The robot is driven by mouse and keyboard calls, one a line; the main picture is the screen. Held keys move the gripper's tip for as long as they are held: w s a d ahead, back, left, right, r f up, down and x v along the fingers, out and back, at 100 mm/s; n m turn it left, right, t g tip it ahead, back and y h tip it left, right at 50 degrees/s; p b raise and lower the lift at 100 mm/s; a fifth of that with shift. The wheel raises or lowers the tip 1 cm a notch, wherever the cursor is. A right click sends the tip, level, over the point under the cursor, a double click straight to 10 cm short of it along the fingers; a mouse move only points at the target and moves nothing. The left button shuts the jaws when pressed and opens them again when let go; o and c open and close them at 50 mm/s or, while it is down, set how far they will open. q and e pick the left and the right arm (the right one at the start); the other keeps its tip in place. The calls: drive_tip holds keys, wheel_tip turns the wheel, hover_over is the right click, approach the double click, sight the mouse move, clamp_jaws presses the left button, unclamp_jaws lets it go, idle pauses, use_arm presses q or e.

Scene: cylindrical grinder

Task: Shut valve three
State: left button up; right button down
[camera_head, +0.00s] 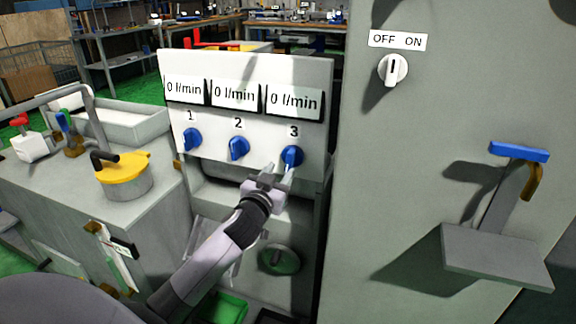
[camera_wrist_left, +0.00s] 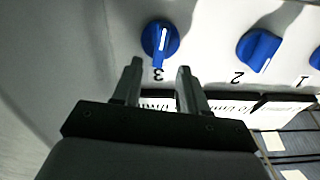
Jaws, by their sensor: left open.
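Valve three is a blue round knob (camera_head: 292,155) under the number 3 on the white panel (camera_head: 244,70). The display above it (camera_head: 295,102) reads 0 l/min. My left gripper (camera_head: 279,170) is open just below and in front of this knob. In the left wrist view the knob (camera_wrist_left: 160,39) shows beyond the fingertips, with its white mark pointing toward the number 3. The gripper (camera_wrist_left: 157,68) appears empty, and the fingers do not enclose the knob. My right gripper is not in view.
Knob 2 (camera_head: 239,148) and knob 1 (camera_head: 192,139) sit to the left, with displays also reading 0 l/min. A grey cabinet with an OFF ON switch (camera_head: 393,69) stands to the right. A yellow-lidded pot (camera_head: 124,176) is at the left.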

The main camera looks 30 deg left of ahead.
sight(288, 162)
use_arm(q)
drive_tip(key=shift+x, duration=3.2)
drive_tip(key=shift+d, duration=0.1)
clamp_jaws()
